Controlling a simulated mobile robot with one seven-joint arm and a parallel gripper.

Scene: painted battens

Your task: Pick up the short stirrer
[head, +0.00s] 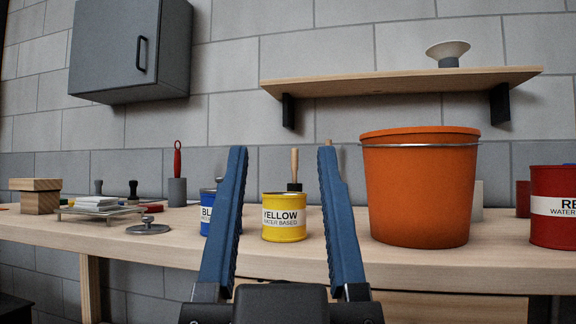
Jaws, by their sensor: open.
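My gripper (282,152) is open and empty, its two blue fingers pointing up and away at the front of the bench. Between the fingers, farther back, stands a yellow paint can (284,218). An upright light wooden stick with a dark lower part (295,168) shows above that can's rim; I cannot tell whether it stands in or behind the can. A second wooden tip (328,143) shows just above my right finger, which hides the rest. I cannot tell which of these, if either, is the short stirrer. A blue can (208,214) is partly hidden behind my left finger.
An orange bucket (419,190) stands right of my right finger, with a red can (554,215) beyond. Left on the bench (110,233) are a red-handled tool (177,160) in a grey holder, a small rack (75,213) and wooden blocks (38,201). A shelf (390,82) hangs above.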

